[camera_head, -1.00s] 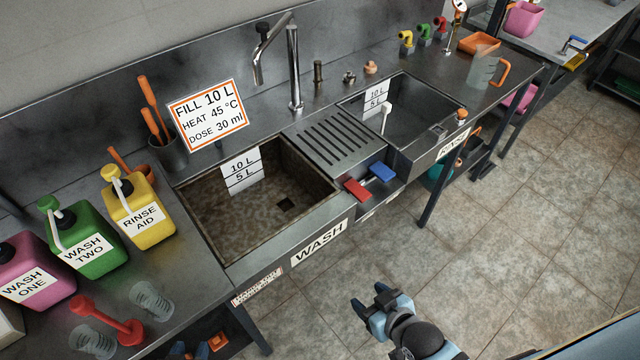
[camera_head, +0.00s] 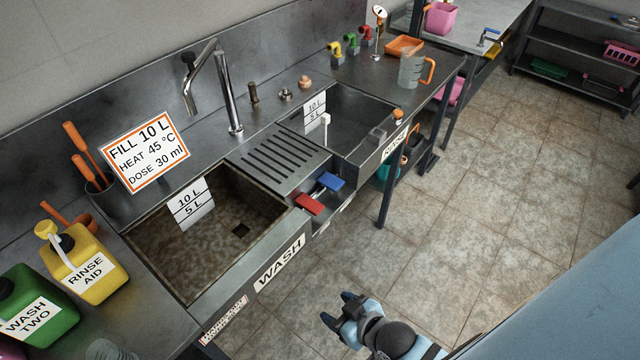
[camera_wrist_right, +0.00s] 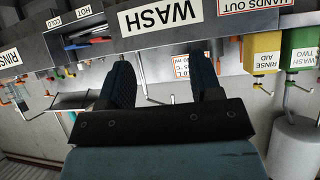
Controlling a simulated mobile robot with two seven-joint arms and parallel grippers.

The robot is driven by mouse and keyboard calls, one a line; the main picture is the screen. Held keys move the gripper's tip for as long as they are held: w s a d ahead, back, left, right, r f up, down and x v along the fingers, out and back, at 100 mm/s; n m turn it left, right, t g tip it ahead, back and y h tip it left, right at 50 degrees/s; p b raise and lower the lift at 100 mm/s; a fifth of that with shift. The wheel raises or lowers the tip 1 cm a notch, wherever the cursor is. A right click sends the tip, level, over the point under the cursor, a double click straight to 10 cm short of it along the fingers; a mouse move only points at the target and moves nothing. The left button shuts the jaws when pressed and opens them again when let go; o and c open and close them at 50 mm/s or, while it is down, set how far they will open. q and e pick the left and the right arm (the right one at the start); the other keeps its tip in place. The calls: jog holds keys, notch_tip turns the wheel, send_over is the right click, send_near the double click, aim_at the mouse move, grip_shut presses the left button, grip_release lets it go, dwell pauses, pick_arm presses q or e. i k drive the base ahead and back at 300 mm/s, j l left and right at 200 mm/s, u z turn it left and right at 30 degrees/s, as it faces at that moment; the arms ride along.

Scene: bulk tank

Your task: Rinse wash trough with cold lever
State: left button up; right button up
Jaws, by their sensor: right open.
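The wash trough (camera_head: 205,240) is a brown-stained basin with a dark drain and a 10 L / 5 L level card at its back wall. A blue lever (camera_head: 330,181) and a red lever (camera_head: 309,204) sit side by side below the slotted drainboard. In the right wrist view their panel carries a COLD label (camera_wrist_right: 54,23) and a HOT label. A tall swivel tap (camera_head: 230,95) stands behind the trough, with no water visible. My right gripper (camera_head: 337,311) is open and empty, in front of the bench and apart from the levers. My left gripper is out of view.
The rinse trough (camera_head: 350,125) lies right of the drainboard (camera_head: 275,155). A yellow rinse aid jug (camera_head: 85,265) and green wash two jug (camera_head: 35,310) stand on the left. A clear measuring jug (camera_head: 412,69) stands at the far right. The tiled floor (camera_head: 480,180) is clear.

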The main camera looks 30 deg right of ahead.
aim_at(330, 181)
jog(key=i+l, duration=0.1)
jog(key=l, duration=0.25)
jog(key=i+l, duration=0.1)
jog(key=l, duration=0.25)
jog(key=i+l, duration=0.1)
jog(key=l, duration=0.25)
jog(key=i+l, duration=0.1)
jog(key=l, duration=0.2)
jog(key=u, duration=0.05)
